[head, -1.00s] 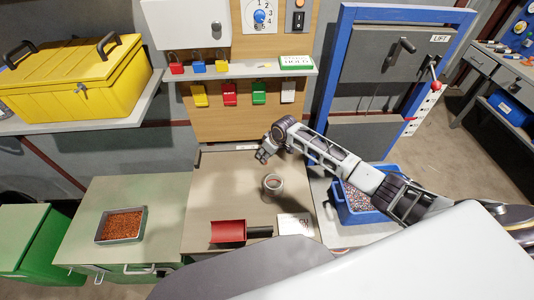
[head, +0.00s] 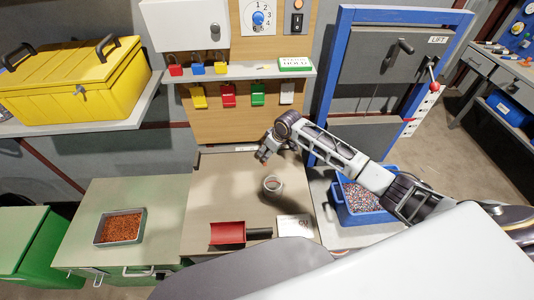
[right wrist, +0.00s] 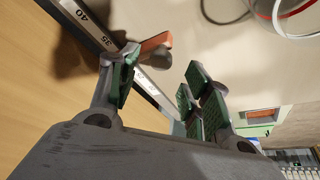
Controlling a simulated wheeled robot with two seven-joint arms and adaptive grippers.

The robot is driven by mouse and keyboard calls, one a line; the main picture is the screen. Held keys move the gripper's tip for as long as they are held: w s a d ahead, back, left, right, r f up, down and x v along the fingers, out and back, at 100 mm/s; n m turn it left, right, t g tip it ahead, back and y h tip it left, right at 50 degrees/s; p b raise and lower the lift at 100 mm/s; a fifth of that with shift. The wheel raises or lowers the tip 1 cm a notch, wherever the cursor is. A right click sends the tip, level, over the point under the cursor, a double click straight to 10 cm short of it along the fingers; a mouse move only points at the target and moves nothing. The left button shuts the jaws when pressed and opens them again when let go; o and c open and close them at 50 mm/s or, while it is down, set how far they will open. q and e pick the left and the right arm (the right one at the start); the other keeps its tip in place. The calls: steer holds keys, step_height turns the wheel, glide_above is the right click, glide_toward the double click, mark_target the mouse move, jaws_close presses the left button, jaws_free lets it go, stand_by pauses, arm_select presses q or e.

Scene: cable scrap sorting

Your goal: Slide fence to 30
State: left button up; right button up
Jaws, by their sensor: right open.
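In the right wrist view a rail with a printed scale (right wrist: 82,22) runs diagonally, with 35 and 40 readable. A small orange-red piece with a grey end (right wrist: 153,47), possibly the fence's handle, is beside the rail, just beyond my finger pads. My right gripper (right wrist: 158,85) is open, with green pads apart and nothing clearly between them. Its left finger overlaps the rail in the picture; I cannot tell whether it touches. In the head view my right gripper (head: 263,157) is over the back of the worktable (head: 215,190). The 30 mark is not readable. My left gripper is not in view.
A red scoop (head: 228,233) and a white card (head: 294,226) lie nearer the front. A blue bin of scrap (head: 350,215) stands right, a tray of copper granules (head: 120,228) left.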

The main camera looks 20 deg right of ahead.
steer(key=v, duration=0.8)
steer(key=shift+f, duration=0.1)
stand_by(0.6)
